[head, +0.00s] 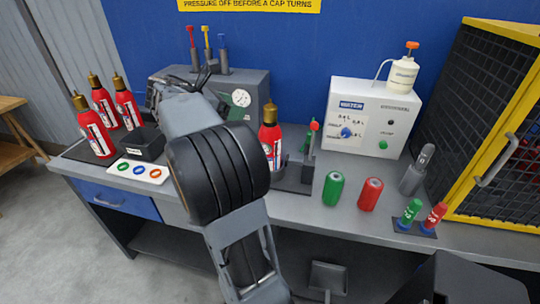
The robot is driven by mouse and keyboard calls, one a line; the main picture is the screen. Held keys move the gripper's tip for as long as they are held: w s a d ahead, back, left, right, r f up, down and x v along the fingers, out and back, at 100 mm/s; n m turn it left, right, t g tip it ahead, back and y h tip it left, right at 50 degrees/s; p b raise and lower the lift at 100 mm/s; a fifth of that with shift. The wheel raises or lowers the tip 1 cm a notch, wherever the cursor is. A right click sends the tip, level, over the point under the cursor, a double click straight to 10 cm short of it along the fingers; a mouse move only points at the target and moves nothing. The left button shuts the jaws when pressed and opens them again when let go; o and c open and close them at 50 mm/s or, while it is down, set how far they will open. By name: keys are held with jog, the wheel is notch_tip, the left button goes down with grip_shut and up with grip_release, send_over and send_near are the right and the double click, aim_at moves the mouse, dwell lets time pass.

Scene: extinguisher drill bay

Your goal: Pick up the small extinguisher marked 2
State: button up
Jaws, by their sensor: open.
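Three red extinguishers with brass tops stand at the left end of the bench: a front one (92,130), a back one (102,101) and a right one (127,104). My gripper (199,80) shows only as small dark prongs beyond my grey wrist, in front of the grey test unit. It looks open and apart from the extinguishers; most of it is hidden.
A black box (137,144) and a white tray with coloured rings (140,172) lie beside the left extinguishers. Green (333,188) and red (370,194) cylinders stand right of centre. A white machine (368,118) and yellow-framed cage (491,120) stand at the right.

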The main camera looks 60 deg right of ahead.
aim_at(264, 108)
jog(key=shift+r+x, duration=0.25)
jog(key=shift+x, duration=3.2)
jog(key=shift+r+x, duration=0.2)
jog(key=shift+x, duration=3.2)
jog(key=shift+s+d, duration=0.1)
jog(key=shift+d, duration=0.05)
jog(key=shift+c, duration=0.3)
grip_shut()
jog(key=shift+r, duration=0.2)
